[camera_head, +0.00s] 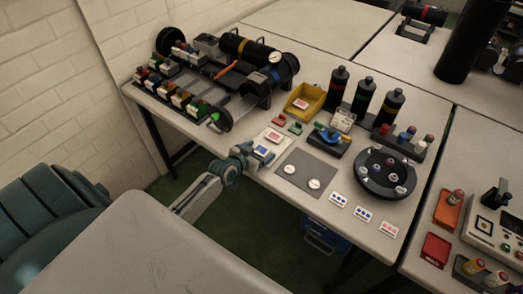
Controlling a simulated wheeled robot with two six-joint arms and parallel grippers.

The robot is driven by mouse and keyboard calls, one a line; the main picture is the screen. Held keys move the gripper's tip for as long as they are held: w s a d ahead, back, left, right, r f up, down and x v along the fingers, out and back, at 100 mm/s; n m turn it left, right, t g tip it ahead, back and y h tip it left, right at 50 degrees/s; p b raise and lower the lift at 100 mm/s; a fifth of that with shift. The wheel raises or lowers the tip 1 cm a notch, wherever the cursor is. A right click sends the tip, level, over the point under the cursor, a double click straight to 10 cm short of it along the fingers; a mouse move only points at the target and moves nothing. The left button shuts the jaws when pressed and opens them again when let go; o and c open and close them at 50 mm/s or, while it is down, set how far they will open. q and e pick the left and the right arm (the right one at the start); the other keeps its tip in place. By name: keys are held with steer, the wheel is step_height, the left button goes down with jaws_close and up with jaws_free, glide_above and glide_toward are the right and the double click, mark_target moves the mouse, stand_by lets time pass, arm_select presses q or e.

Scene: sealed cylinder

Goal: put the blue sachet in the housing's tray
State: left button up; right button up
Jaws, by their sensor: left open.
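A white sachet with blue marking (262,152) lies on a white sheet (284,132) near the table's front edge. A sachet with red marking (274,138) lies just behind it. My left gripper (249,157) is open at the left side of the blue-marked sachet; whether it touches is too small to tell. The housing (258,53) is a black cylinder lying on its side at the back left. A pale flat tray (240,109) extends from its front and looks empty. My right gripper is not in view.
Racks of coloured parts (170,92) stand left of the housing. A yellow bin (316,107) holds a red-marked sachet. A grey mat (296,181), more small white cards (364,214) and a black round carousel (370,184) lie to the right. Black bottles (363,95) stand behind.

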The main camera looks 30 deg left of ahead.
arm_select(q)
steer(key=c, duration=1.1)
steer(key=shift+r, duration=0.1)
